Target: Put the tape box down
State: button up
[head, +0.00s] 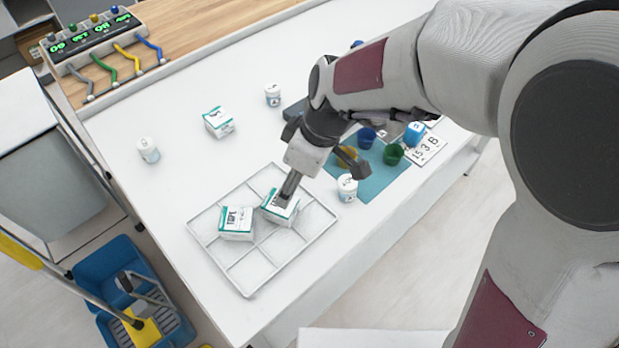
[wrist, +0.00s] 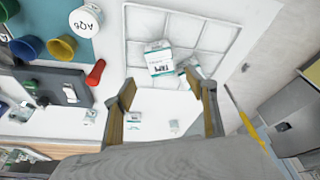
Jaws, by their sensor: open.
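Two white and teal tape boxes sit in a white wire-divided tray (head: 268,262): one at the left (head: 237,224), one nearer the middle (head: 281,208). My gripper (head: 324,186) is open above the tray's back right side. One finger overlaps the middle box in the head view; I cannot tell whether it touches. In the wrist view my open fingers (wrist: 162,90) have nothing clamped between them. Two boxes show near the fingertips, one fully visible (wrist: 160,59) and one partly hidden by the right finger (wrist: 192,72). A third similar box (head: 218,122) stands on the table outside the tray.
White jars stand at the left (head: 148,150), the back (head: 272,95) and right of the tray (head: 347,187). A teal mat (head: 372,182) holds coloured cups, including a green one (head: 393,154). The front-left table surface is clear. A cleaning cart stands left.

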jog(key=s+d+r+m+t+h, duration=0.1)
jog(key=s+d+r+m+t, duration=0.1)
jog(key=s+d+r+m, duration=0.4)
jog(key=s+d+r+m+t+h, duration=0.2)
jog(key=s+d+r+m, duration=0.4)
jog(key=d, duration=0.9)
jog(key=shift+s+d+r+m, duration=0.35)
jog(key=shift+s+m, duration=0.35)
jog(key=shift+s, duration=0.75)
jog(key=shift+f, duration=0.1)
dwell(4.3)
